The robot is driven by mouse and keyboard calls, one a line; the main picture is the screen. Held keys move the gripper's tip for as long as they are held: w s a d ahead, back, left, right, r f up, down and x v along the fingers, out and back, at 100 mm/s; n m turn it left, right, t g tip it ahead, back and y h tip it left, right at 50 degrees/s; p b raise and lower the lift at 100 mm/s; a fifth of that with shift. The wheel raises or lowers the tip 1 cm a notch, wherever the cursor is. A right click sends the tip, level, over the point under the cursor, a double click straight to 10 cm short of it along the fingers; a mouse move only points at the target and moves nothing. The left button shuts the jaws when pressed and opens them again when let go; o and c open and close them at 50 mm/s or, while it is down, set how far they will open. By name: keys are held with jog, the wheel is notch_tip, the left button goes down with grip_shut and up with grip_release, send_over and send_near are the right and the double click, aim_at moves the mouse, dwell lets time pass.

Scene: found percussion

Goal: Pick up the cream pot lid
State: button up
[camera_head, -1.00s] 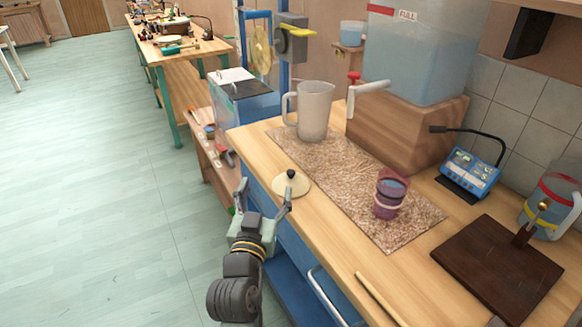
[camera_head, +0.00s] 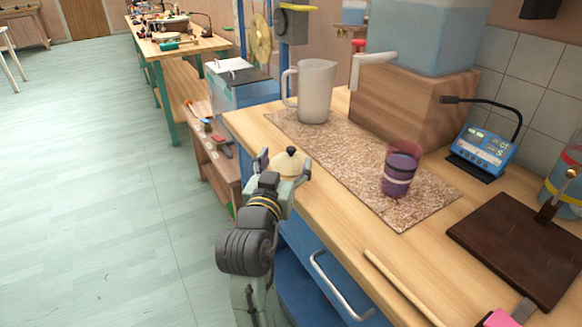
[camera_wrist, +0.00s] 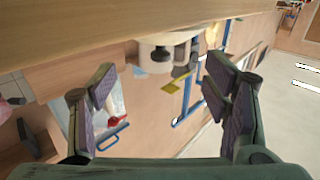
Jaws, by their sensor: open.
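The cream pot lid (camera_head: 289,166) lies on the wooden counter near its left edge, its small black knob (camera_head: 291,150) upward. My gripper (camera_head: 282,163) is at the lid's near side, with its two fingers spread and appearing to the left and right of the lid. In the wrist view, which looks upside down, the lid (camera_wrist: 182,38) and black knob (camera_wrist: 161,54) show beyond and between the open fingers (camera_wrist: 158,88). Nothing is between the finger pads. My gripper hides part of the lid's near rim in the head view.
A wooden stick (camera_head: 402,287) lies at the near edge. A dark board (camera_head: 520,250) and blue device (camera_head: 482,151) stand right.

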aim_at(290, 153)
jog(key=shift+p+x, duration=0.85)
jog(key=shift+x, duration=2.15)
jog(key=shift+f, duration=0.1)
jog(key=shift+a, duration=0.1)
jog(key=shift+c, duration=0.5)
